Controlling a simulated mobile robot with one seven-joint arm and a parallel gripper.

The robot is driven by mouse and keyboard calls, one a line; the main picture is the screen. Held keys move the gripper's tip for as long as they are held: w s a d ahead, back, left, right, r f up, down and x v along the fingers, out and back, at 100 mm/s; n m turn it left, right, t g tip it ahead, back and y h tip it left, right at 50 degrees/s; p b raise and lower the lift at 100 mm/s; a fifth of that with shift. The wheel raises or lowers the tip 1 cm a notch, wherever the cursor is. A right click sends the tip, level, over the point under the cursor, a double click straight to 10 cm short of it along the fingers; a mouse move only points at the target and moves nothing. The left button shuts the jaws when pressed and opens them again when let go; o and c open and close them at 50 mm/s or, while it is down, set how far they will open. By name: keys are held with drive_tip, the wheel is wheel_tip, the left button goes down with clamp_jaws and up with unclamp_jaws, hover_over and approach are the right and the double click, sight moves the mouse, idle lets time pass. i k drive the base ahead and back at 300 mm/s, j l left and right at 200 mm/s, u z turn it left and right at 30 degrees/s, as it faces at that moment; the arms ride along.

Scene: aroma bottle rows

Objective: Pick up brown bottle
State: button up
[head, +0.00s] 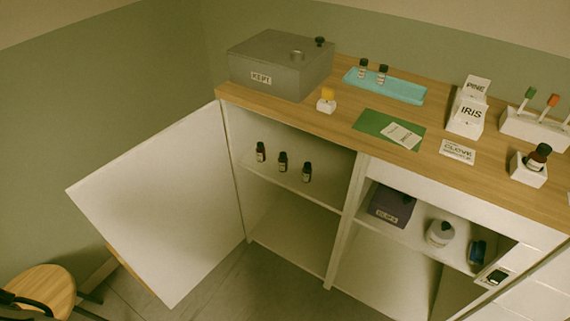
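Several small dark brown bottles with black caps and pale labels are in the head view. A left bottle (260,152), a middle bottle (283,162) and a right bottle (307,172) stand upright in a row on the upper shelf (266,183) of the open cabinet. Two more, a left one (362,69) and a right one (382,75), stand on the teal tray (407,93). A larger brown bottle (537,157) leans in a white holder (527,175) at the right of the counter.
The white cabinet door (150,205) stands open to the left. A grey box marked KEPT (264,75), a green mat (371,121) and card holders (467,112) are on the counter. A stool (45,284) is lower left.

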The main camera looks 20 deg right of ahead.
sight(283, 160)
drive_tip(key=i+j, duration=0.2)
drive_tip(key=j, duration=0.15)
drive_tip(key=i+j, duration=0.2)
drive_tip(key=j, duration=0.2)
drive_tip(key=i+j, duration=0.2)
drive_tip(key=j, duration=0.15)
drive_tip(key=z, duration=0.4)
drive_tip(key=j+z, duration=0.15)
drive_tip(key=z, duration=0.25)
drive_tip(key=j+z, duration=0.1)
drive_tip(key=z, duration=0.25)
drive_tip(key=i+z, duration=0.45)
drive_tip(key=i, duration=0.1)
